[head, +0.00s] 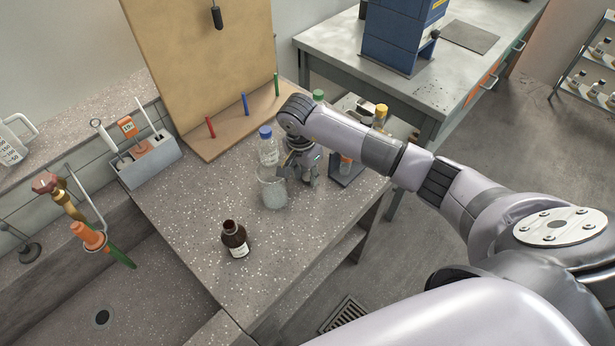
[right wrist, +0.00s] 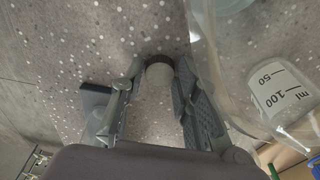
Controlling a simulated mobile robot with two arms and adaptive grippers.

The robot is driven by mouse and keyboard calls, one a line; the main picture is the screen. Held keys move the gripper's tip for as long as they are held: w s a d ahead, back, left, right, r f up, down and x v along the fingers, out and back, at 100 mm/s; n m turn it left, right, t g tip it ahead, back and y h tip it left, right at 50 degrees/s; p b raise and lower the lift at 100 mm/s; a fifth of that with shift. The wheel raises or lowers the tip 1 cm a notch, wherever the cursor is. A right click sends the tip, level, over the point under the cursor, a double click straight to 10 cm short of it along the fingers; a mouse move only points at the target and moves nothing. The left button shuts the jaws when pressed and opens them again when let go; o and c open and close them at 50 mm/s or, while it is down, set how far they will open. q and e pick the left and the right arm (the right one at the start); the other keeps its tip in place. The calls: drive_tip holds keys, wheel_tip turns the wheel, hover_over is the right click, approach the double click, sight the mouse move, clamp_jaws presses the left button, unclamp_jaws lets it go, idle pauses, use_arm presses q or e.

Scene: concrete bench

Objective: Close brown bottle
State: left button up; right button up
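The brown bottle (head: 235,240) stands upright on the bench near its front left, with a white label and no cap seen on its dark neck. My right gripper (head: 305,172) is low over the bench, just right of a glass beaker. In the right wrist view, its two fingers (right wrist: 159,74) stand apart on either side of a small, pale round piece with a dark rim (right wrist: 158,76), which looks like a cap. Narrow gaps seem to show between fingers and piece. Exact contact is hard to see. My left gripper is in neither view.
The glass beaker (head: 273,190) is close beside my right gripper; its marked side shows in the right wrist view (right wrist: 278,88). A blue-capped bottle (head: 268,150) stands behind it. A dark rack (head: 350,168) is to the right. The sink is at left. Bench around the brown bottle is clear.

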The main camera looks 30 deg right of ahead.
drive_tip(key=shift+c, duration=1.1)
drive_tip(key=shift+r, duration=0.15)
drive_tip(key=shift+r, duration=0.65)
wheel_tip(320, 180, up, 13)
drive_tip(key=b, duration=0.3)
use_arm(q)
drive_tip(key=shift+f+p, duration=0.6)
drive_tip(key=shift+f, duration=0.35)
use_arm(e)
wheel_tip(320, 180, up, 6)
drive_tip(key=f, duration=0.1)
hover_over(307, 177)
drive_tip(key=shift+r, duration=0.25)
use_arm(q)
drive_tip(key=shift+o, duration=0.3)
use_arm(e)
drive_tip(key=shift+s, duration=0.1)
